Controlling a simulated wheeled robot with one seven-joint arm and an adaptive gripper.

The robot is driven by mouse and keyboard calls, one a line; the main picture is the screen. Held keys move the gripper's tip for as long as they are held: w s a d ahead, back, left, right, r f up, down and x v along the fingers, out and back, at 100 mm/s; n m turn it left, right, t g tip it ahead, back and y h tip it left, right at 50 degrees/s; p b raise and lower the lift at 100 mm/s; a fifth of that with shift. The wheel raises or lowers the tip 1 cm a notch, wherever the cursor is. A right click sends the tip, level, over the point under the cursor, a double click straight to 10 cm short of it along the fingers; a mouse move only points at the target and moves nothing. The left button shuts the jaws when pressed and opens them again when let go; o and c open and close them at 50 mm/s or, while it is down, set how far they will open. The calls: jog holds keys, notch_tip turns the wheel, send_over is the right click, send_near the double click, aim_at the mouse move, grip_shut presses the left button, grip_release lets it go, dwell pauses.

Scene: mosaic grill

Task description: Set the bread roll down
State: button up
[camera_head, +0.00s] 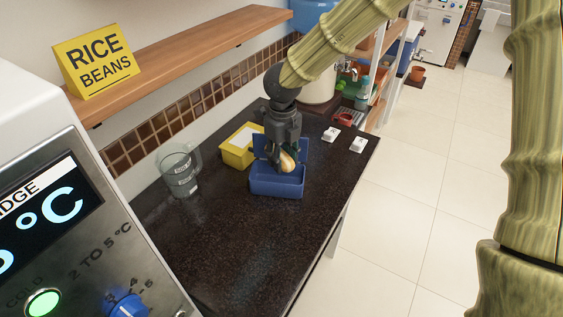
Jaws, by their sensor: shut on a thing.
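The bread roll (288,162) is a small tan, rounded piece. My gripper (284,156) is shut on it and points down from above. The roll is at the opening of a blue box (277,188) on the dark countertop (240,240). The gripper fingers hide part of the roll. I cannot tell whether the roll touches the box. The blue box has a raised part at its back, partly hidden behind my gripper.
A yellow container (236,156) with a white top stands left of the blue box. A clear jug (179,170) stands farther left. Two white items (331,134) lie at the right. A wooden shelf (190,58) runs above. The front countertop is clear.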

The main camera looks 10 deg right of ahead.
aim_at(282, 155)
jog(key=shift+w+a+f+p, duration=0.15)
jog(key=shift+f+p, duration=0.6)
jog(key=shift+f, duration=1)
jog(key=shift+f, duration=0.6)
jog(key=o, duration=1)
notch_tip(282, 155, up, 13)
jog(key=shift+r+b, duration=0.1)
jog(key=shift+b, duration=1.15)
